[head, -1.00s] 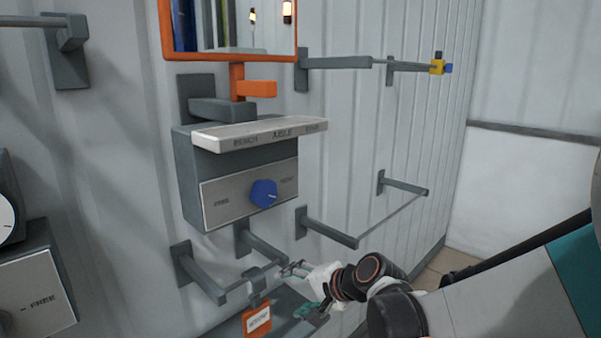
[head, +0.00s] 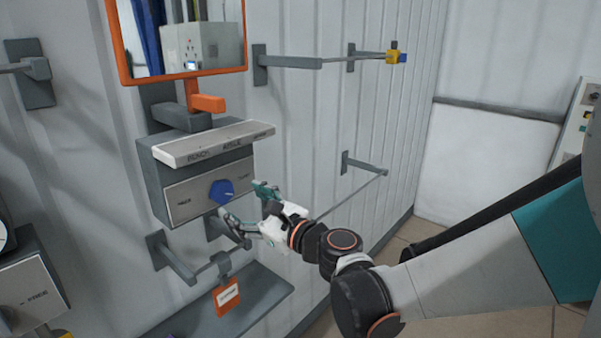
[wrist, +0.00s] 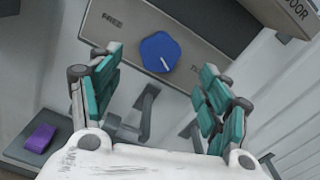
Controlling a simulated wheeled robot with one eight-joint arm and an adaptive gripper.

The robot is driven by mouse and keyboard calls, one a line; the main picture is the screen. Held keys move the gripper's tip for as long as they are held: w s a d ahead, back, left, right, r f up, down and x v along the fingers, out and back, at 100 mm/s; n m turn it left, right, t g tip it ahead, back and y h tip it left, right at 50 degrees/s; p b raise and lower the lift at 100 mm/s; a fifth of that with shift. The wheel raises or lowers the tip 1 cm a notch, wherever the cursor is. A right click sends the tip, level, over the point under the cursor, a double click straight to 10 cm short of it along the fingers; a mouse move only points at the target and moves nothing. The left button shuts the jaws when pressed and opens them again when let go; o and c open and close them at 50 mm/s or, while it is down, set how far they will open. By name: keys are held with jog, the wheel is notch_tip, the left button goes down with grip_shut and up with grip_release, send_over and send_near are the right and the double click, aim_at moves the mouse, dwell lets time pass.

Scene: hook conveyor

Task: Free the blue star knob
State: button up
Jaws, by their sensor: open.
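The blue star knob (head: 221,191) sits on the pale front plate (head: 190,201) of a grey wall box. In the wrist view the knob (wrist: 160,53) shows beyond my fingertips, roughly midway between them, with a white pointer line toward its lower right. The word FREE is on the plate to its left; the lettering to its right is partly hidden by a finger. My gripper (head: 245,203) is open and empty, its teal-padded fingers spread, just below and right of the knob and apart from it. In the wrist view my gripper (wrist: 157,83) frames the knob.
A pale labelled ledge (head: 215,143) juts out above the knob. An orange-framed mirror (head: 185,75) hangs higher. Grey rail brackets (head: 172,258) stick out below, one carrying an orange tag (head: 227,296). A grey shelf (head: 262,300) lies underneath, with a purple block (wrist: 40,138) in the wrist view.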

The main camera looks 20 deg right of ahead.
aim_at(224, 193)
jog(key=x, duration=0.8)
jog(key=shift+w+a+p, duration=0.1)
jog(key=shift+a+p, duration=0.1)
jog(key=shift+p, duration=0.1)
jog(key=c, duration=1.1)
